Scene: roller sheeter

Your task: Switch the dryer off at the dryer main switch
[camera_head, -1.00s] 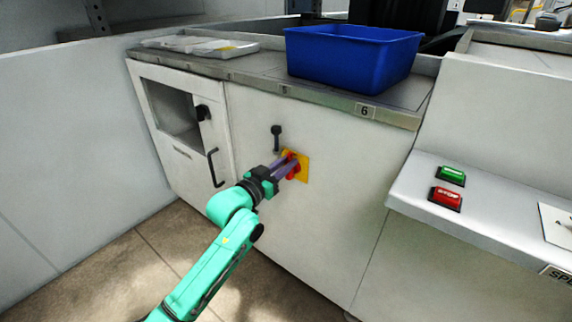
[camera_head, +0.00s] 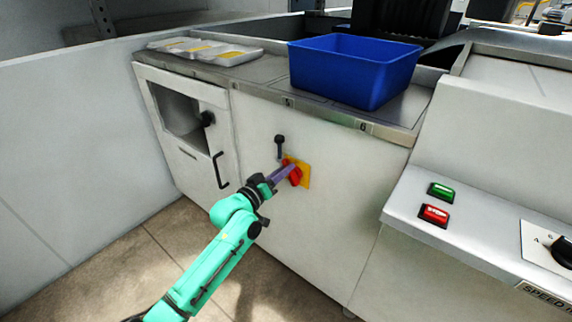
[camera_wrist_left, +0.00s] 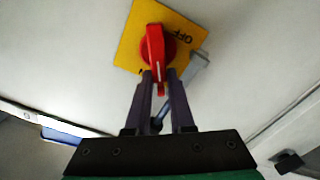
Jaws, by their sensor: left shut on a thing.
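The dryer main switch is a red rotary handle (camera_head: 296,177) on a yellow plate (camera_head: 305,172), on the front of the white cabinet. My left gripper (camera_head: 284,172) reaches it from the front left. In the left wrist view the fingers (camera_wrist_left: 159,82) are shut on the lower end of the red handle (camera_wrist_left: 155,45). The yellow plate (camera_wrist_left: 128,50) shows tilted there, with "OFF" printed upside down to the right of the handle. The handle lies slanted on the plate in the head view. I cannot tell which mark it points to. My right gripper is not in view.
A cabinet door with a black handle (camera_head: 219,170) is to the left. A blue bin (camera_head: 352,70) and white trays (camera_head: 205,51) sit on top. Green (camera_head: 441,191) and red STOP (camera_head: 434,214) buttons are at right.

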